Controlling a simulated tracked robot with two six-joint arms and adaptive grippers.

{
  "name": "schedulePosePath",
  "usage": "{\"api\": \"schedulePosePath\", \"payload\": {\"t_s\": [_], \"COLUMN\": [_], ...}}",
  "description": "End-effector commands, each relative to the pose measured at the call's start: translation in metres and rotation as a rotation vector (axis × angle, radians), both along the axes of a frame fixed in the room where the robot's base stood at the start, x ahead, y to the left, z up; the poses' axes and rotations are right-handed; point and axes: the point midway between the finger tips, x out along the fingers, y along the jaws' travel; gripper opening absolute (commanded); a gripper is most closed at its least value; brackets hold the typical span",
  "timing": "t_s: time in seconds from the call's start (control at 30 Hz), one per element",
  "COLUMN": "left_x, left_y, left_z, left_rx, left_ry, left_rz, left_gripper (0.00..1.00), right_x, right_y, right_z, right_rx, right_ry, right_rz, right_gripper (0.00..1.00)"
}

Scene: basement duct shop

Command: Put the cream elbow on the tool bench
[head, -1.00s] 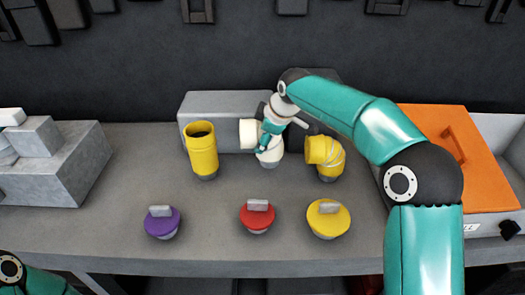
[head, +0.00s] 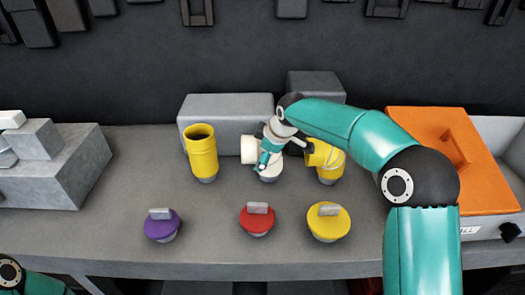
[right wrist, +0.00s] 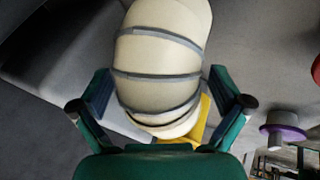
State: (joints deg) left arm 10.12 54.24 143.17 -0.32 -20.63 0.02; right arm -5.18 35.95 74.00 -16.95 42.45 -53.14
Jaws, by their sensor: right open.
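The cream elbow (head: 248,150) stands on the grey worktop, between a yellow straight pipe and a yellow elbow. My right gripper (head: 268,158) is over it and hides part of it in the head view. In the right wrist view the cream elbow (right wrist: 160,55), with grey bands, lies between the two spread fingers of my right gripper (right wrist: 163,105). The gripper is open, with no clear grip on the elbow; whether a finger touches it I cannot tell. My left gripper is out of view. I cannot tell which surface is the tool bench.
The yellow straight pipe (head: 202,155) and yellow elbow (head: 327,160) stand close on either side. Purple (head: 162,226), red (head: 257,219) and yellow (head: 329,222) knobbed caps line the front. Grey blocks (head: 225,108) stand behind. An orange panel (head: 450,160) is at right, a stepped grey block (head: 60,170) at left.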

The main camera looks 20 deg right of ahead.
Motion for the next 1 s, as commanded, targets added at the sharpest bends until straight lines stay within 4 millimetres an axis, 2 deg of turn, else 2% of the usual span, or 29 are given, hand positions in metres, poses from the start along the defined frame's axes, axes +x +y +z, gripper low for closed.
{"api": "schedulePosePath", "payload": {"t_s": [0.27,0.37,0.7,0.83,1.0], "left_x": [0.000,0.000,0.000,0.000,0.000], "left_y": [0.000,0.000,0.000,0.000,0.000], "left_z": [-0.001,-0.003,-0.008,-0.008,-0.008], "left_rx": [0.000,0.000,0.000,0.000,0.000], "left_ry": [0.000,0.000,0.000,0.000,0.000], "left_rz": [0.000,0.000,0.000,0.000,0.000], "left_gripper": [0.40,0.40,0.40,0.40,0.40], "right_x": [-0.004,-0.011,-0.043,-0.052,-0.058], "right_y": [-0.001,-0.003,-0.012,-0.015,-0.016], "right_z": [0.010,0.021,0.079,0.095,0.103], "right_rx": [0.000,0.000,0.001,0.000,0.001], "right_ry": [-0.004,-0.005,-0.006,-0.004,-0.001], "right_rz": [0.001,0.001,0.002,0.002,0.002], "right_gripper": [1.00,1.00,1.00,1.00,1.00]}}
